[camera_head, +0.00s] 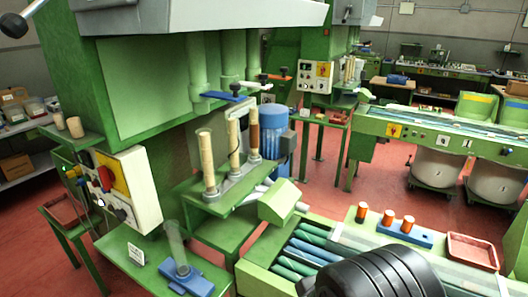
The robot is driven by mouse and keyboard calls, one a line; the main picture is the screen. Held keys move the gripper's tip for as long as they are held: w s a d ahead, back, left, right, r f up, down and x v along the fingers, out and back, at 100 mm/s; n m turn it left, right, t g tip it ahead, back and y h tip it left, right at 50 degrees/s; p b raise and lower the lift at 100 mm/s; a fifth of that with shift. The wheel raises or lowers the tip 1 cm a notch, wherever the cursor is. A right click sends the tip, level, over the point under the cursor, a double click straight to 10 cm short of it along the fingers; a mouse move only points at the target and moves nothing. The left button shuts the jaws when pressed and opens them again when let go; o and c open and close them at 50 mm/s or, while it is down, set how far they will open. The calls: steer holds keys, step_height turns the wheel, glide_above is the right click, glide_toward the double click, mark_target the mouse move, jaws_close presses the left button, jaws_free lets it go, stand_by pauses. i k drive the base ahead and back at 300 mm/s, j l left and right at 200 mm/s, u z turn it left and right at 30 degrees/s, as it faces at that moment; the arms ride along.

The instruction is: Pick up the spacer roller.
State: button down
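No label marks the spacer roller, so I cannot tell for certain which piece it is. A black rounded part of my arm covers the bottom centre and hides part of the bed. My gripper's fingers do not show.
An empty-looking red tray (472,251) sits right of the blue block. Tall cork columns (207,163) stand on the machine shelf at centre. A clear tube on a blue base (183,279) stands at lower left. Red floor (330,183) is open behind the machine bed.

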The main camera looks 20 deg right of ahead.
mark_target(362, 207)
steer(key=z, duration=1.25)
